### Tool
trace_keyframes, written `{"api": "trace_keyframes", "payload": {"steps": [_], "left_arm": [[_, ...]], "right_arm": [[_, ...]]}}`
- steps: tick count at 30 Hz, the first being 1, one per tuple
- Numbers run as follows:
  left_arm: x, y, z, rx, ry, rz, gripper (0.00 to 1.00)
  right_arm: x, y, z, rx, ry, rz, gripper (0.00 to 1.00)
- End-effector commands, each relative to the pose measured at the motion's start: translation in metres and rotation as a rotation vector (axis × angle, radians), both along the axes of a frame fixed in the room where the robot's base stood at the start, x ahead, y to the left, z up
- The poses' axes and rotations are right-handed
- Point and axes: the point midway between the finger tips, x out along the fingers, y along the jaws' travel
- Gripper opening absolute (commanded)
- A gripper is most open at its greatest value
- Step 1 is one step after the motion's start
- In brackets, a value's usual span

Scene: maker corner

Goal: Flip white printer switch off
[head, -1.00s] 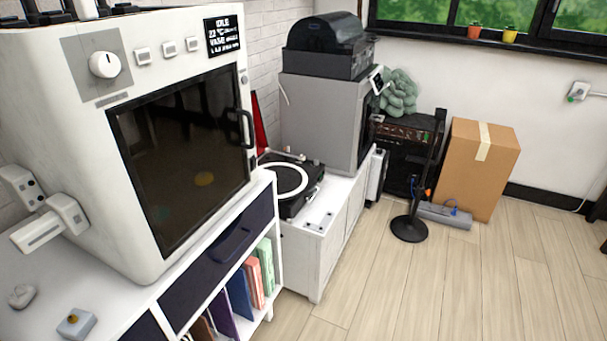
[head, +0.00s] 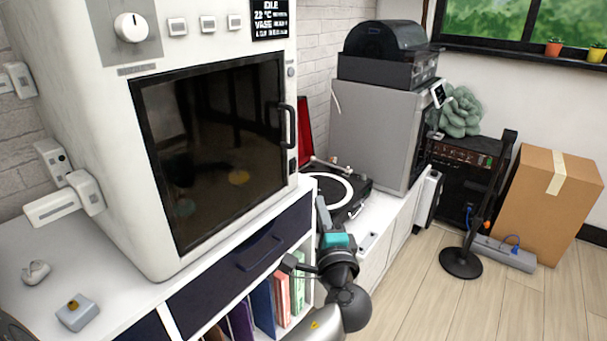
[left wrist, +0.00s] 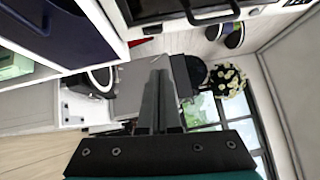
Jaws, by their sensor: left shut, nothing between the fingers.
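The white printer (head: 75,120) stands on a white cabinet at the left in the head view, with a dark window door. A small dark switch-like part (head: 292,166) sits on its front right edge, below the door handle (head: 287,128); I cannot tell its setting. My left gripper (head: 322,205) is shut and empty, to the right of the printer's lower right corner and apart from it. In the left wrist view the shut fingers (left wrist: 160,75) point away from the camera, and the printer's door handle (left wrist: 212,17) shows at the top. My right gripper is not in view.
A turntable (head: 340,190) lies on a low white cabinet behind my left gripper. A grey printer-like box (head: 370,130) stands beyond it. A grey block with a yellow button (head: 77,312) lies front left. A black stand (head: 460,262) and a cardboard box (head: 545,205) are on the floor.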

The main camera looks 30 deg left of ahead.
Motion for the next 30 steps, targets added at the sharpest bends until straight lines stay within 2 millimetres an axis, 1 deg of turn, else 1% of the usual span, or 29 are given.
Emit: {"api": "trace_keyframes", "payload": {"steps": [4,8,18,21,24,27,30], "left_arm": [[0.004,0.003,0.000,0.000,0.000,0.000,0.00],[0.015,0.013,0.001,0.002,-0.001,0.000,0.00],[0.067,0.056,0.006,0.001,-0.001,0.000,0.00],[0.079,0.067,0.007,0.000,0.000,0.001,0.00],[0.078,0.085,0.009,0.002,0.001,0.001,0.00],[0.079,0.095,0.011,0.000,0.002,-0.001,0.00],[0.079,0.101,0.012,0.000,0.002,-0.001,0.00]], "right_arm": [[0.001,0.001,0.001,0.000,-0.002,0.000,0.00],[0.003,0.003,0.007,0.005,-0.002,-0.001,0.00],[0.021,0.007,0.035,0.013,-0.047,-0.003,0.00],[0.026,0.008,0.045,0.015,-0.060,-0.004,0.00],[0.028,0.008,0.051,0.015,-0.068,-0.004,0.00],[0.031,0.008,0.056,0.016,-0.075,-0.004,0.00],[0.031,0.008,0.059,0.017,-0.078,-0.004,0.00]]}}
